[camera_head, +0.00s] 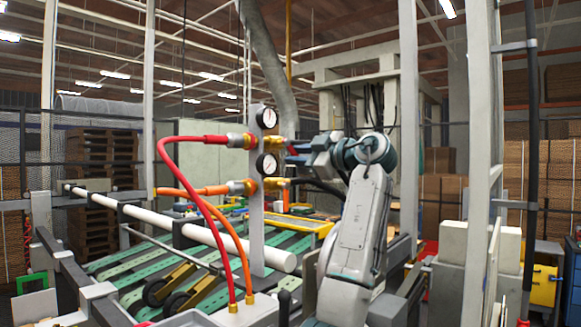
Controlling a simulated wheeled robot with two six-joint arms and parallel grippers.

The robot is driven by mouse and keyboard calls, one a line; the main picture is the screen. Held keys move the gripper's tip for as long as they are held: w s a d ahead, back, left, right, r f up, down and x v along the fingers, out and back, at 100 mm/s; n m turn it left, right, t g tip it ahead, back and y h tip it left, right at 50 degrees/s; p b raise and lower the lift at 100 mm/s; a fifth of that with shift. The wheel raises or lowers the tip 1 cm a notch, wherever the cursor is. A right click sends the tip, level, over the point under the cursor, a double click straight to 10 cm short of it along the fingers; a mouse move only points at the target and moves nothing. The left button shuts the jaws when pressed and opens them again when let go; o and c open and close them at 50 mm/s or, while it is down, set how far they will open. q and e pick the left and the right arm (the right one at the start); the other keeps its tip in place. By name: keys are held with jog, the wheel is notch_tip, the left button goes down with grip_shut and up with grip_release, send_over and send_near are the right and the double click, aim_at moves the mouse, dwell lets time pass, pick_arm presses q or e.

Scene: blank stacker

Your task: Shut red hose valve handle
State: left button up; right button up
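The red hose valve (276,142) sticks out on the right side of this plate, below the upper gauge. My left gripper (296,153) is at the right side of this valve, pointing left at it. Its fingertips are small and dark against the valve, so I cannot tell whether they touch or grip the handle. The handle is mostly hidden by the gripper. My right gripper is not seen.
An orange hose (205,190) runs to a lower valve (277,183) under the red one. Two round gauges, upper (267,117) and lower (267,164), sit close to the valves.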

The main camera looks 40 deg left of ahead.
pick_arm(q)
jog(key=s+d+f+m+b, duration=0.1)
jog(key=s+d+m, duration=0.3)
jog(key=d+m, duration=0.5)
jog(key=shift+m+b, duration=0.4)
dwell(0.9)
jog(key=shift+w+a+f, duration=0.1)
dwell(0.4)
